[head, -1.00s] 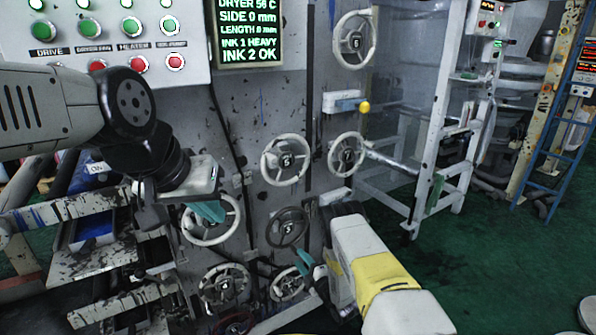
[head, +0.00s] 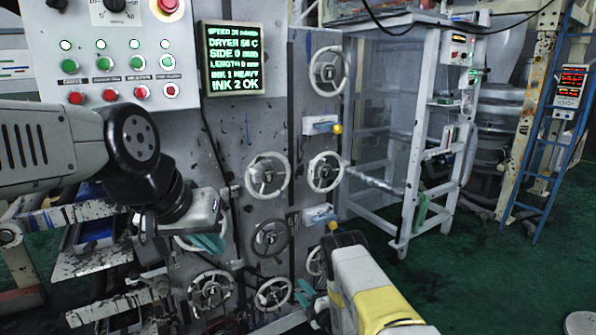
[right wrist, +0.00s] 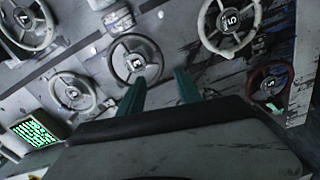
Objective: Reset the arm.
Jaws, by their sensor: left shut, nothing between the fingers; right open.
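My left gripper (head: 207,243) shows teal fingers, shut and empty, in front of a partly hidden white handwheel on the grey machine panel (head: 225,140). My right gripper (head: 304,293) is low in the head view, mostly hidden behind my own white and yellow forearm, near the lower handwheels. In the right wrist view its two teal fingers (right wrist: 160,92) are apart with nothing between them. A dark handwheel (right wrist: 137,59) shows beyond the fingers; whether they touch it cannot be told.
White handwheels (head: 268,175) and (head: 326,171) stand out from the panel. A yellow-knobbed lever (head: 337,128) juts out above them. A button box (head: 112,62) and green-lettered display (head: 233,60) are above.

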